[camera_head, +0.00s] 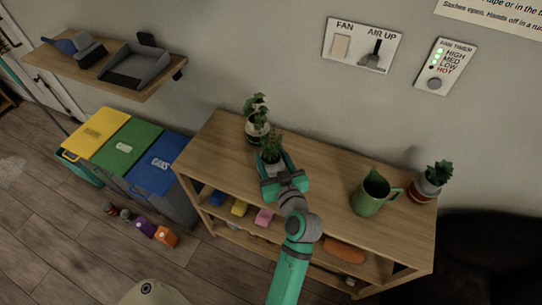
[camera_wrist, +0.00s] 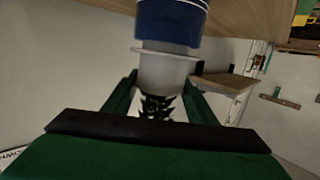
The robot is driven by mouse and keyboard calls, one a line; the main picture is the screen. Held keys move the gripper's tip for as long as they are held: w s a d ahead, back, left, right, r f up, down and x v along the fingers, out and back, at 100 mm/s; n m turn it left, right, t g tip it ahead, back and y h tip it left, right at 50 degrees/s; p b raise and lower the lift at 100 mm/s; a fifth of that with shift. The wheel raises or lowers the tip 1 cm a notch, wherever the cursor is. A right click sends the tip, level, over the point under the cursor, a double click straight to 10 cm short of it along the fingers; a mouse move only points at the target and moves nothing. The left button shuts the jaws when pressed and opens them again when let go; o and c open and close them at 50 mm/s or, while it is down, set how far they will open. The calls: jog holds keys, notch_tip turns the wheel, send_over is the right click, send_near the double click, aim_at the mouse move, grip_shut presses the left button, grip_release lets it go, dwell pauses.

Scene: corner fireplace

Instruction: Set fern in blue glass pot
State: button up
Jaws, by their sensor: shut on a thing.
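The fern shows as dark leaves (camera_wrist: 157,106) between my fingers in the wrist view, which is upside down, and as green leaves (camera_head: 271,146) in the head view. My gripper (camera_head: 273,166) is shut on the pale grey pot part (camera_wrist: 164,74) just below the leaves. A blue pot (camera_wrist: 172,18) with a pale lip lies directly beneath that part, over the wooden shelf top. I cannot tell whether the pale part and the blue pot are one piece or where they touch. The blue pot is hidden by my gripper in the head view.
Another plant in a white and dark pot (camera_head: 257,128) stands close behind my gripper. Between my gripper and the jug is clear.

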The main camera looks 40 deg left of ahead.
jog(key=shift+f, duration=0.55)
dwell(0.5)
jog(key=o, duration=0.9)
jog(key=shift+c, duration=0.2)
jog(key=v, duration=1.1)
jog(key=shift+f, duration=0.1)
